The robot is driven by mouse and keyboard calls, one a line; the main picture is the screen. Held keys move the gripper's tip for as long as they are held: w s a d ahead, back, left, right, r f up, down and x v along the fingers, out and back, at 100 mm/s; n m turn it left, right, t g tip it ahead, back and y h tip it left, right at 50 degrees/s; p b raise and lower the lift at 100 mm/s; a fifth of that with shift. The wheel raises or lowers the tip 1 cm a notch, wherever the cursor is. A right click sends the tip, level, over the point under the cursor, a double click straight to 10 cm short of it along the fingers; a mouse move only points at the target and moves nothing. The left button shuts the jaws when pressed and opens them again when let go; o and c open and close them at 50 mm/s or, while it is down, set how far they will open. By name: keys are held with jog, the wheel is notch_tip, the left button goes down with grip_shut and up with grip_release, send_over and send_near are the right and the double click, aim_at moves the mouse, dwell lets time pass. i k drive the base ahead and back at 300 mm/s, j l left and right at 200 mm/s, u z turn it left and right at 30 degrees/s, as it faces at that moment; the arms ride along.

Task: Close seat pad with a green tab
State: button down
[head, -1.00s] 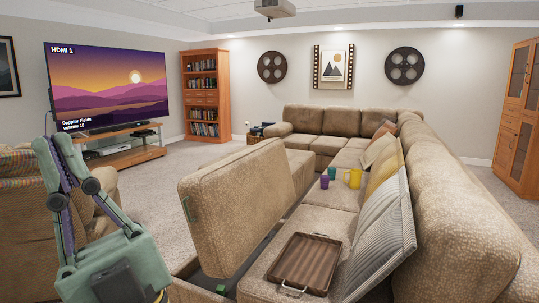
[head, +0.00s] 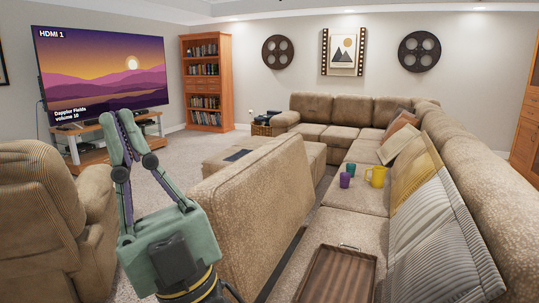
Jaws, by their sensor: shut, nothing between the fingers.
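A beige seat pad (head: 258,205) stands raised and tilted on the near sofa section, with a dark gap along its right lower side. No green tab shows now; my gripper and the frame's lower edge cover the pad's near end. My gripper (head: 116,113) is green with purple-lined fingers, pointing up at the left of the pad. Its fingers are closed together at the tips and hold nothing. In the picture its body overlaps the pad's near left edge; I cannot tell whether they touch.
A wooden tray (head: 338,274) lies on the seat right of the raised pad. Purple and teal cups and a yellow mug (head: 376,177) stand farther along. A recliner (head: 46,215) is at left, an ottoman (head: 222,161) behind the pad. Carpet is clear between recliner and ottoman.

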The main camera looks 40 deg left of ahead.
aim_at(255, 207)
jog(key=i+j, duration=0.15)
jog(key=j, duration=0.2)
jog(key=i+j, duration=0.1)
jog(key=j, duration=0.25)
jog(key=i+j, duration=0.15)
jog(key=j, duration=0.2)
jog(key=i+j, duration=0.1)
jog(key=j, duration=0.3)
jog(key=i+j, duration=0.15)
jog(key=j, duration=0.2)
jog(key=i+j, duration=0.1)
jog(key=j, duration=0.25)
jog(key=i+j, duration=0.15)
jog(key=j, duration=0.2)
jog(key=z, duration=0.05)
